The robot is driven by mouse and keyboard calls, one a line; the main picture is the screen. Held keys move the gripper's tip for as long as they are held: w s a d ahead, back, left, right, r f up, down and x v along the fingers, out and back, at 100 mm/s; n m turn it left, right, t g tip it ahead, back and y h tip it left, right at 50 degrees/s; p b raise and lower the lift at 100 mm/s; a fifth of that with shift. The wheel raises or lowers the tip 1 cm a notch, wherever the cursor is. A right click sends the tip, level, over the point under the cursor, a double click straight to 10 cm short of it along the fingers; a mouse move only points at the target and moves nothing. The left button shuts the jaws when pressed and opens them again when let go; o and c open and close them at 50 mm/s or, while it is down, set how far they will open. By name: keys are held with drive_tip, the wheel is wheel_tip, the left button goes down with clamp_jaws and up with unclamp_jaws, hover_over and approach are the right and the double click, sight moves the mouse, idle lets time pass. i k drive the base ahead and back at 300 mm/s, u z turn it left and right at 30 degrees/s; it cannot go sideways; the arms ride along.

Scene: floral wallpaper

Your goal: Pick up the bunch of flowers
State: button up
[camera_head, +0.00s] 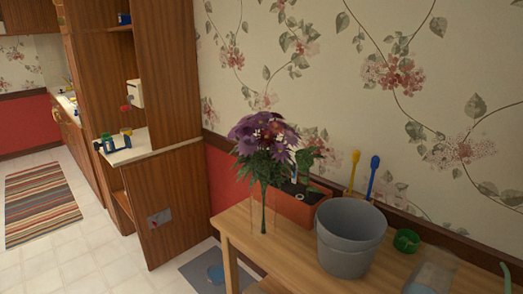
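The bunch of flowers (264,136) has purple and reddish blooms over dark green leaves. Its stems go down into a clear glass vase (263,218), which stands upright near the left end of a wooden table (290,262). My gripper is not in this view.
A grey bucket (348,240) stands on the table to the right of the vase. A reddish-brown planter (297,205) is close behind the vase, with yellow (354,170) and blue (373,177) handled tools beside it. A green round item (406,240) and a clear container (432,270) are farther right.

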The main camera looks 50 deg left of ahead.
sight(277, 154)
drive_tip(key=u, duration=2.1)
